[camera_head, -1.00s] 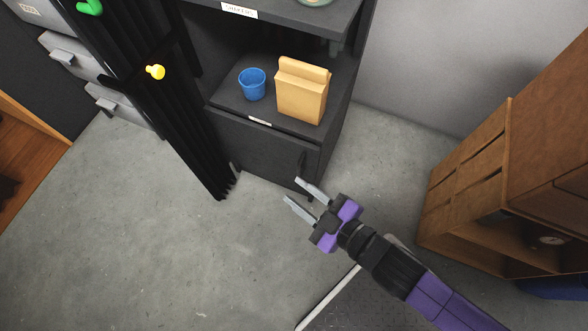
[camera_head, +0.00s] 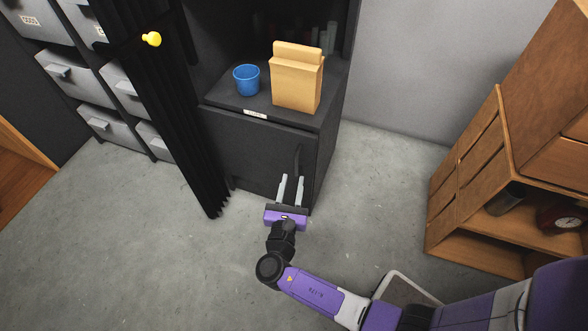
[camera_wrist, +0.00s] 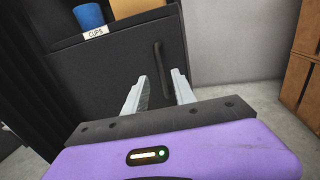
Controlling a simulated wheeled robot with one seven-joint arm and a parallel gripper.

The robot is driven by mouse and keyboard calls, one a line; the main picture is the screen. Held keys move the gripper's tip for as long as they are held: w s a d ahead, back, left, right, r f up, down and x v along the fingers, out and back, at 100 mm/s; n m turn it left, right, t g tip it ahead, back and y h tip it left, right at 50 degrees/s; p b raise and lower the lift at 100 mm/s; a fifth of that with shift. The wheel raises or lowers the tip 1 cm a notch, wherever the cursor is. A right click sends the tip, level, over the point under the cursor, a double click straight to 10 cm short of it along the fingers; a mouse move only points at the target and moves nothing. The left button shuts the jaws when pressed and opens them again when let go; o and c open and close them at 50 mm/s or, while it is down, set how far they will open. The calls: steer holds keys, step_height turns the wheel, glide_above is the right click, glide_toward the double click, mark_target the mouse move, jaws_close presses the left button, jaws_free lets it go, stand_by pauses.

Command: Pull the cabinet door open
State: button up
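The black cabinet door (camera_head: 254,155) is shut, below the open shelf. Its dark vertical handle (camera_head: 297,160) is near the door's right edge. In the wrist view the handle (camera_wrist: 161,68) stands upright on the door (camera_wrist: 105,80), and its lower end lies between the finger lines. My gripper (camera_head: 290,180) is open, its two light fingers pointing at the door just below the handle. In the wrist view my gripper (camera_wrist: 156,92) shows a wide gap with nothing held. I cannot tell whether a finger touches the door.
A blue cup (camera_head: 246,80) and a tan carton (camera_head: 297,78) stand on the shelf above the door. A black ribbed panel (camera_head: 165,110) stands left of the door. A wooden cabinet (camera_head: 475,170) is at the right. Grey floor (camera_head: 180,270) is clear in front.

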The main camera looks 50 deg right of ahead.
mark_target(296, 165)
steer(key=shift+b+x, duration=1)
steer(key=shift+x, duration=2.8)
jaws_close()
